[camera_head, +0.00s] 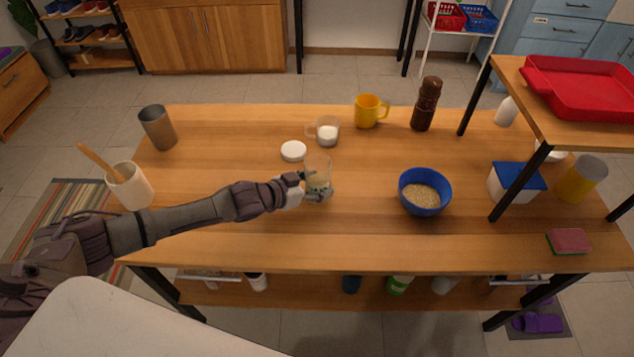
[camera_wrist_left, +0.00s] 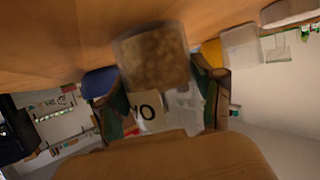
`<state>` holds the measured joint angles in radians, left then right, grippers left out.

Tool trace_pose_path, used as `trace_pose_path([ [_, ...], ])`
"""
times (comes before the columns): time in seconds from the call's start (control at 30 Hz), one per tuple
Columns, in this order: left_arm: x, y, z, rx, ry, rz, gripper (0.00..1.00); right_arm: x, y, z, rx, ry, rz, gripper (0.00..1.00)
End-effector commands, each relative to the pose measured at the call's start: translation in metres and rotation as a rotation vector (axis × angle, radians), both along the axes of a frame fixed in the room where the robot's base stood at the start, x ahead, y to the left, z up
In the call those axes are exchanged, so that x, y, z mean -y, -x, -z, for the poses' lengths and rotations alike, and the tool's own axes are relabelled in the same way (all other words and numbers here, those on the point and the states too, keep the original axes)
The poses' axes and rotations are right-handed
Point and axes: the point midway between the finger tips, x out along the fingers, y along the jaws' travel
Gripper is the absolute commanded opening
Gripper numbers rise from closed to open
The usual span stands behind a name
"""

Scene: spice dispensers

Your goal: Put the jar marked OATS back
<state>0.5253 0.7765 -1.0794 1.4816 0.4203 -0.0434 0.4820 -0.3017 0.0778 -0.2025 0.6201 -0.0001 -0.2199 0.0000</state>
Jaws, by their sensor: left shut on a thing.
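My left gripper (camera_head: 316,192) is shut on a clear glass jar (camera_head: 318,168) near the middle of the table. In the left wrist view the jar (camera_wrist_left: 155,58) sits between the fingers (camera_wrist_left: 163,100), with brown grainy contents. Its pale label (camera_wrist_left: 146,112) shows only part of its dark lettering, so the whole word cannot be read. I cannot tell whether the jar touches the table. A white round lid (camera_head: 293,151) lies on the table just behind and left of the jar. My right gripper is not in view.
A blue bowl (camera_head: 425,192) of grains stands right of the jar. A raised shelf (camera_head: 590,130) with a red tray (camera_head: 582,88) is at right. The front middle is clear.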

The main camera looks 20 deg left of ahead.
Motion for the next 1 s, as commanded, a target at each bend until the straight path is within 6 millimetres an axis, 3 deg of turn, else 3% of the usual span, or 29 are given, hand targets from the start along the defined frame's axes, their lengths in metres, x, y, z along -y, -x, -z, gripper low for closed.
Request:
trace_pose_path([
  [0.17,0.0,-0.001,0.003,0.002,0.001,0.0,0.21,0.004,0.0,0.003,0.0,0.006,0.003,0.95],
  [0.2,0.0,0.0,0.003,0.0,0.0,-0.001,0.73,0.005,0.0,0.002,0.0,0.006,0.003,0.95],
  [0.3,0.0,0.0,0.003,0.0,0.0,-0.001,0.9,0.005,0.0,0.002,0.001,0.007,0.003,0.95],
  [0.7,0.0,0.0,-0.003,0.001,-0.001,-0.001,0.92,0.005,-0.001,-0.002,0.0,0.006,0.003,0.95],
  [1.0,-0.03,0.041,-0.019,-0.003,-0.003,-0.002,0.92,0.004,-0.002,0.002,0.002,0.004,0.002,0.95],
])
